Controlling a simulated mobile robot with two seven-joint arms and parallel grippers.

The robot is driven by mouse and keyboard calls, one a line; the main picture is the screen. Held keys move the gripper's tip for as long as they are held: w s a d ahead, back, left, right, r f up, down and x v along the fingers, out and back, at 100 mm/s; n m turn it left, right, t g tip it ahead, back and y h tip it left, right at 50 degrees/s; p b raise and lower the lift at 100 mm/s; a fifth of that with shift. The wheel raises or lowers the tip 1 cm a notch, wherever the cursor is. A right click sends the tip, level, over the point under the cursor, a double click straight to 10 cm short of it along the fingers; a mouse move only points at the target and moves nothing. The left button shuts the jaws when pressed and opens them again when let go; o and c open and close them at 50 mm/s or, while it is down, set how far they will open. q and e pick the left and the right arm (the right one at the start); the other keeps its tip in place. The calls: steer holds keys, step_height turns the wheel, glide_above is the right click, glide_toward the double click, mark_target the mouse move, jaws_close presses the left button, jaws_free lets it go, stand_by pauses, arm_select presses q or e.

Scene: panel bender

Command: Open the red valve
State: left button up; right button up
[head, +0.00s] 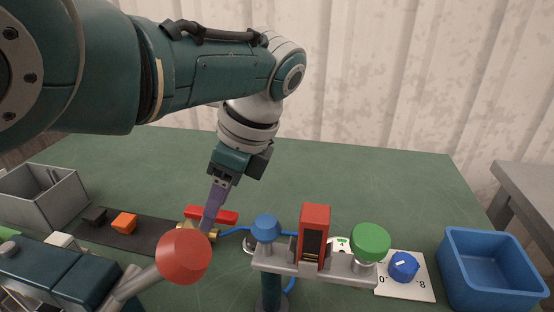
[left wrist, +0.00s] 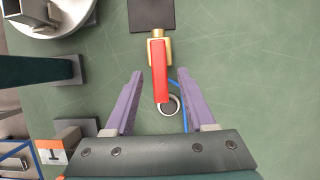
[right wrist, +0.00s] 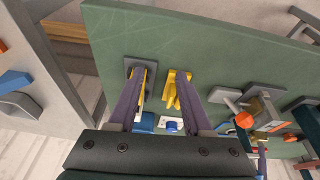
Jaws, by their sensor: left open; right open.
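The red valve has a red bar handle (head: 228,217) on a brass body (head: 187,228). It stands left of the middle of the table in the head view. My left gripper (head: 211,222) reaches down to it, purple fingers open. In the left wrist view the red handle (left wrist: 159,72) lies in the gap between the fingertips of my left gripper (left wrist: 160,74), with space on both sides. The brass body (left wrist: 153,50) is just beyond the tips. My right gripper (right wrist: 160,72) is open and seen only in the right wrist view, with no valve between its fingers.
A red knob (head: 183,257) on a grey rod stands in front of the valve. A bracket (head: 330,265) carries blue, red and green controls to the right. A blue bin (head: 490,270) and a grey bin (head: 42,200) flank the table. A yellow part (right wrist: 173,88) shows near my right fingers.

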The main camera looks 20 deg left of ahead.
arm_select(q)
steer(key=p+v, duration=0.3)
steer(key=v, duration=0.7)
arm_select(e)
step_height(320, 180, up, 3)
steer(key=shift+r, duration=0.15)
arm_select(q)
steer(key=shift+f, duration=0.1)
arm_select(e)
steer(key=shift+o, duration=0.2)
stand_by(1.0)
